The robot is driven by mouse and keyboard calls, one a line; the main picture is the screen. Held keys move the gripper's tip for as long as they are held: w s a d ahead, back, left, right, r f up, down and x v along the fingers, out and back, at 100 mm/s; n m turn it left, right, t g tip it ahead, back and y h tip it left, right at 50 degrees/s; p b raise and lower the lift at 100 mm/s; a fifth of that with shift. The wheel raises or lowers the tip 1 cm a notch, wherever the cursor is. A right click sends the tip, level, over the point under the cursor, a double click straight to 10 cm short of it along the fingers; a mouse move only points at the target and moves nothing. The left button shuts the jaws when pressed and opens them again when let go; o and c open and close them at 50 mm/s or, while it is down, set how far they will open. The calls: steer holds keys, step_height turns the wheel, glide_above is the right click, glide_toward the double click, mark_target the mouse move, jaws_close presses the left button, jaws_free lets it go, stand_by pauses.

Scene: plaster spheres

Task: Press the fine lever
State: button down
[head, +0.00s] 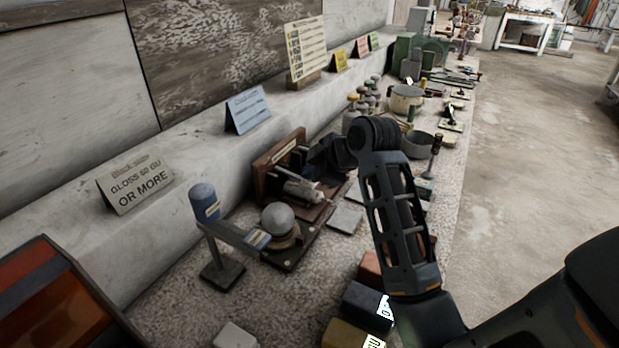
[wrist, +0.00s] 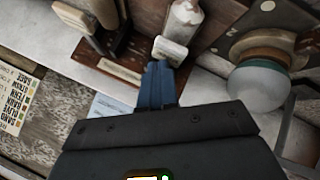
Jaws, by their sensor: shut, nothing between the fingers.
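A wooden stand (head: 262,180) with a small label plate on its upright board stands on the bench in the head view. In the wrist view cream pads (wrist: 170,50) and (wrist: 75,17) show at its board, beside a label plate (wrist: 120,71). They may be lever ends; I cannot read which is the fine one. My gripper (head: 320,165) is at the stand's right part, dark against it. In the wrist view my gripper (wrist: 158,75) is shut and empty, its tips close to the nearer cream pad. Whether they touch it I cannot tell.
A pale plaster sphere (head: 278,218) sits on a ring on the stand's base; it also shows in the wrist view (wrist: 258,86). A blue-topped post with an arm (head: 205,203) stands in front. Pots (head: 405,98), blocks (head: 366,305) and sign cards (head: 247,108) surround it.

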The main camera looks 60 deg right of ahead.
steer(key=shift+f+b, duration=0.45)
steer(key=shift+f, duration=0.4)
stand_by(0.7)
steer(key=shift+r, duration=0.1)
stand_by(0.4)
steer(key=shift+r+p, duration=1.9)
steer(key=shift+p, duration=0.1)
step_height(320, 180, up, 3)
steer(key=p, duration=0.3)
steer(key=shift+r, duration=0.95)
